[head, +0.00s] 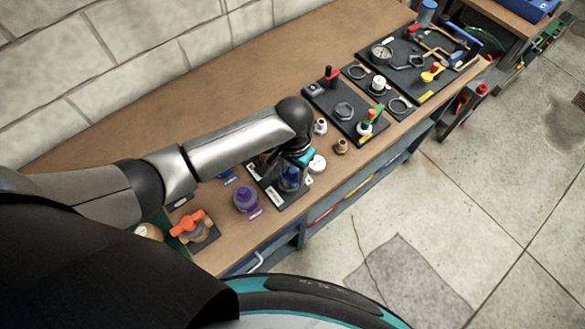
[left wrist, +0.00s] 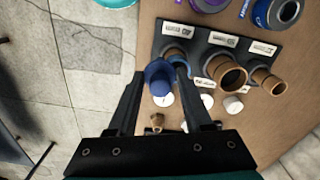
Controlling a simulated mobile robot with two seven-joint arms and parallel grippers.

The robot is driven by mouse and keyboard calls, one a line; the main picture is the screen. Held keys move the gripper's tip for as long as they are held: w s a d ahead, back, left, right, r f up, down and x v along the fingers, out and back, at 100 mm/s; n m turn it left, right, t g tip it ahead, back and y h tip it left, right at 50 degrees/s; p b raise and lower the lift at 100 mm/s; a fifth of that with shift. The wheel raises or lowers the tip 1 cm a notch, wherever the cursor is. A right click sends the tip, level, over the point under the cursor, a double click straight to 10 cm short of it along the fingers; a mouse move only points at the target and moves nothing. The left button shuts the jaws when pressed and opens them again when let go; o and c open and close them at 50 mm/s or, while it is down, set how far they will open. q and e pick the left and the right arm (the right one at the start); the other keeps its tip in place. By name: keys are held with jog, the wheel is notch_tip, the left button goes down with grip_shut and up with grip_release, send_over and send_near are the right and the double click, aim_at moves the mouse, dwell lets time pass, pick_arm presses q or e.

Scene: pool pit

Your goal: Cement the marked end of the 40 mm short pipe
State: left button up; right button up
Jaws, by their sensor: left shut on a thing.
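My left gripper (left wrist: 158,82) is shut on a round blue cap (left wrist: 159,75). One pipe (left wrist: 177,56) is partly hidden behind the cap; contact cannot be told. A wide pipe (left wrist: 229,74) and a narrower one (left wrist: 267,82) stand beside it. No end mark is clear. My right gripper is not in view.
An open blue tin (left wrist: 278,13) and a purple tin (head: 246,199) stand by the rack. White round fittings (left wrist: 233,105) and a brass fitting (head: 341,146) lie nearby. An orange-handled valve (head: 190,224) is at left. Dark tool boards (head: 350,122) lie right. The bench's back is clear.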

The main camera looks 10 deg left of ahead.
pick_arm(q)
jog(key=shift+s+d, duration=0.3)
jog(key=shift+s, duration=0.2)
jog(key=shift+r, duration=3.5)
